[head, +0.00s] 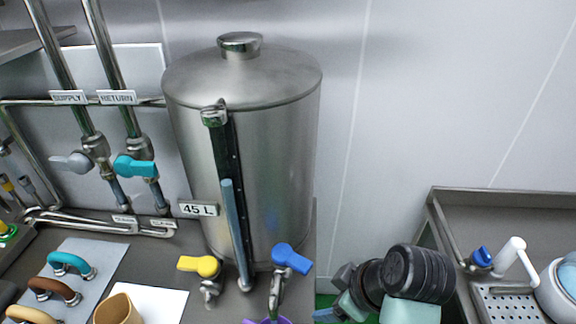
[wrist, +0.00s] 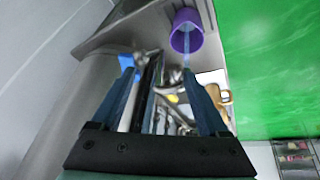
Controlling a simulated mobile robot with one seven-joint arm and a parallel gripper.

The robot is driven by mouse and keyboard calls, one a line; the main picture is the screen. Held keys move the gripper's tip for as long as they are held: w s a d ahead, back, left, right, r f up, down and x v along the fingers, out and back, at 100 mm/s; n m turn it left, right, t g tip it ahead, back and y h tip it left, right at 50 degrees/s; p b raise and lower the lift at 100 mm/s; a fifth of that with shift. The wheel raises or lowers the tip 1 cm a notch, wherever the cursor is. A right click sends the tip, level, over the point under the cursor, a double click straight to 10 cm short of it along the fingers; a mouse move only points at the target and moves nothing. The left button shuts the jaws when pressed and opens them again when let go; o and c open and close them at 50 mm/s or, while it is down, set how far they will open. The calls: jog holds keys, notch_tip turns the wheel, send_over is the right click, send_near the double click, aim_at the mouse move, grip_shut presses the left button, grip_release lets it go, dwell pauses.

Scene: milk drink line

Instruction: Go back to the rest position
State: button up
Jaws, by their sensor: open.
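My gripper (wrist: 157,74) is open in the wrist view, with two dark blue fingers and nothing seen held between them. A purple cup (wrist: 186,32) is beyond the fingertips there, with a thin pale-blue streak at it; I cannot tell what that is. A blue tap handle (wrist: 127,62) shows by the left finger. In the head view, my arm is at the bottom right of the steel tank (head: 270,130), and my fingers are not clearly visible. The blue tap handle (head: 292,258) is at the tank's lower right; the purple cup's rim (head: 266,321) is below it, mostly cut off.
A yellow tap (head: 200,266) and a sight tube (head: 235,220) are on the tank. Pipes with grey and teal valves (head: 136,166) stand left. A tan cup (head: 118,309) and coloured handles (head: 71,263) lie front left. A steel sink (head: 505,215) is right.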

jog(key=w+a+r+m+t+h+b, duration=0.1)
jog(key=w+r+m+t+b, duration=0.1)
jog(key=w+r+t, duration=0.55)
jog(key=w+a+r+m+t+h+b, duration=0.1)
jog(key=w+a+r+m+t+b, duration=0.2)
jog(key=r, duration=0.7)
jog(key=s+a+r+m+t+b, duration=0.1)
jog(key=s+r+t, duration=0.3)
jog(key=r, duration=0.5)
jog(key=s+a+r+m+t+b, duration=0.1)
jog(key=s+r+t, duration=0.3)
jog(key=r, duration=0.5)
jog(key=s+a+r+m+t+h+b, duration=0.1)
jog(key=s+a+r+m+t, duration=0.1)
jog(key=s+r+t, duration=0.3)
notch_tip(320, 180, up, 4)
jog(key=shift+s+r+m, duration=0.1)
jog(key=shift+s+m, duration=0.6)
